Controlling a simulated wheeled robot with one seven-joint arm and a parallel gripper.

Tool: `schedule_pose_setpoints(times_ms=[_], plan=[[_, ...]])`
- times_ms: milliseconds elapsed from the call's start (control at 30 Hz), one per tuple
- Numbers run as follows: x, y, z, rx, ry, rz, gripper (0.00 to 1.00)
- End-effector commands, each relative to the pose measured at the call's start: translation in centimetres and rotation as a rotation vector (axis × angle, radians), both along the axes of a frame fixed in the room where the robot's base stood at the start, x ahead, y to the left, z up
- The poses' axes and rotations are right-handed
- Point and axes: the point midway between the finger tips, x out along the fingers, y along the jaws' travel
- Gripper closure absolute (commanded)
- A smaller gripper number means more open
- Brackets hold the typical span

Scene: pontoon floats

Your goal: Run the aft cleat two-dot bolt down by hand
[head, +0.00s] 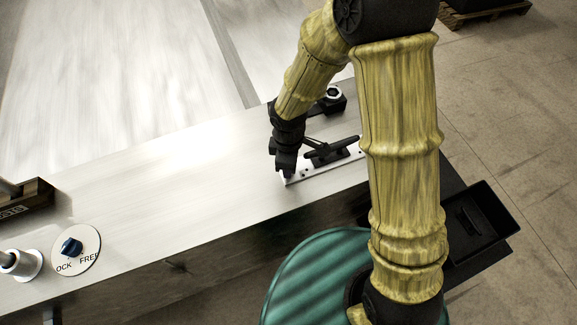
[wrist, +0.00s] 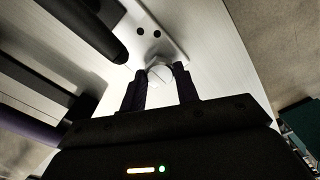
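The black cleat (head: 334,152) stands on a pale base plate (head: 312,174) on the metal deck. My gripper (head: 285,171) points down at the left end of that plate. In the wrist view, a pale bolt head (wrist: 160,74) sits between the fingertips of my gripper (wrist: 160,72), and both fingers appear to touch its sides. Two dark dots (wrist: 148,32) show on the plate (wrist: 172,42) beside this bolt. The cleat's dark arm (wrist: 85,25) shows at upper left. The bolt's shank and how far it is seated are hidden.
A black block with a ring-shaped fitting (head: 333,94) stands behind the cleat. A round dial (head: 76,250) with a dark knob, partly reading FREE, is at lower left. A black tray (head: 475,228) is at right.

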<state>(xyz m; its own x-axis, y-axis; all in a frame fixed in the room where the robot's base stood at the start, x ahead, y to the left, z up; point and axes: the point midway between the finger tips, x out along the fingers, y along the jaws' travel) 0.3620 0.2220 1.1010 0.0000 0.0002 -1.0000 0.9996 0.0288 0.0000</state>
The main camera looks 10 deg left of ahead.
Motion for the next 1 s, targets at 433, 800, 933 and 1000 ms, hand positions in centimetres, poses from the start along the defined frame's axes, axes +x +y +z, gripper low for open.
schedule_pose_setpoints(times_ms=[433,800,933,1000], plan=[[0.03,0.03,-0.32,0.001,-0.002,-0.486,0.89],[0.02,0.03,-0.13,0.001,-0.001,-1.001,0.89],[0.01,0.02,-0.07,0.001,0.000,-1.056,0.89],[0.02,0.02,-0.06,0.001,0.000,-1.055,0.89]])
